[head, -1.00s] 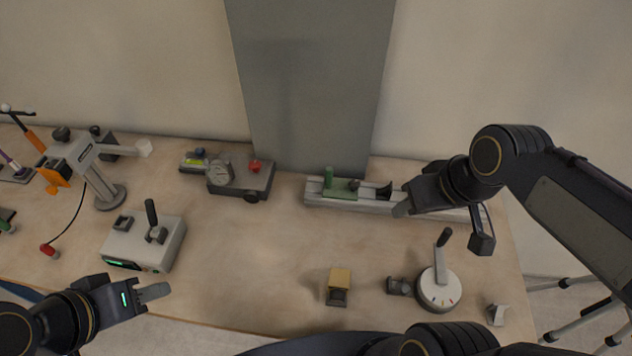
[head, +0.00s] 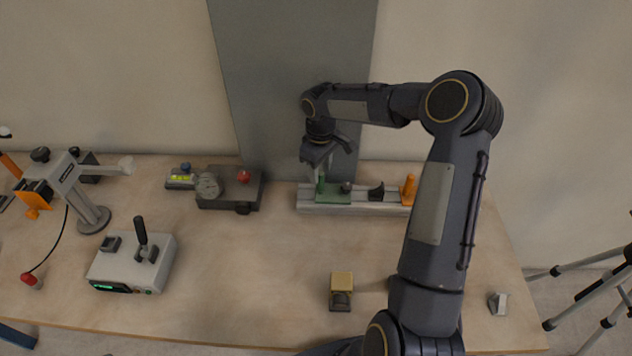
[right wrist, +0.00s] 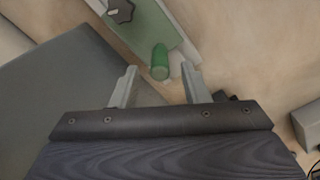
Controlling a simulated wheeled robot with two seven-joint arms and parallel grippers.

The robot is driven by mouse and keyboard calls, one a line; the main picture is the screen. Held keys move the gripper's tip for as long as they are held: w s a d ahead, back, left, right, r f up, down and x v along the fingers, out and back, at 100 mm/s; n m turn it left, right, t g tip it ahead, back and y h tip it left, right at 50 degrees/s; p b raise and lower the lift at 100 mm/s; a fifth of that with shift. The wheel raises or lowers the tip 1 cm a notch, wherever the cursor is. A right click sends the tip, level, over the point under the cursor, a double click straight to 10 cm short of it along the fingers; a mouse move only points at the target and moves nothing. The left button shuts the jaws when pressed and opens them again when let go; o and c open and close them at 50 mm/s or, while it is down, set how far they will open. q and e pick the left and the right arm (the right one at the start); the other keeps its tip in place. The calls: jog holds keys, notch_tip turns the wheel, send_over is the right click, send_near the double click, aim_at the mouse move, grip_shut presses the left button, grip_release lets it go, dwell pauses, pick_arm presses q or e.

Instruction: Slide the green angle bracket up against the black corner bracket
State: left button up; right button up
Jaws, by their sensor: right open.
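The green angle bracket (head: 334,197) lies on the left part of a pale rail (head: 310,209), with an upright green post at its left end and a dark knob beside it. The black corner bracket (head: 376,192) stands farther right on the rail, with a gap between the two. My right gripper (head: 319,172) points down over the green post. In the right wrist view its open fingers (right wrist: 160,71) are on either side of the post's top (right wrist: 160,64), and I see no clear contact. The dark knob (right wrist: 120,10) shows there too. My left gripper is out of view.
An orange post (head: 408,189) stands on the rail right of the black bracket. A dark gauge block (head: 230,190) sits left of the rail. A yellow-topped block (head: 341,285) and a joystick box (head: 133,265) stand nearer. The middle of the table is clear.

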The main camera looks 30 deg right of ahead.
aim_at(320, 182)
notch_tip(320, 182, down, 5)
jog(key=shift+f+p, duration=0.15)
jog(key=shift+p, duration=0.15)
grip_shut()
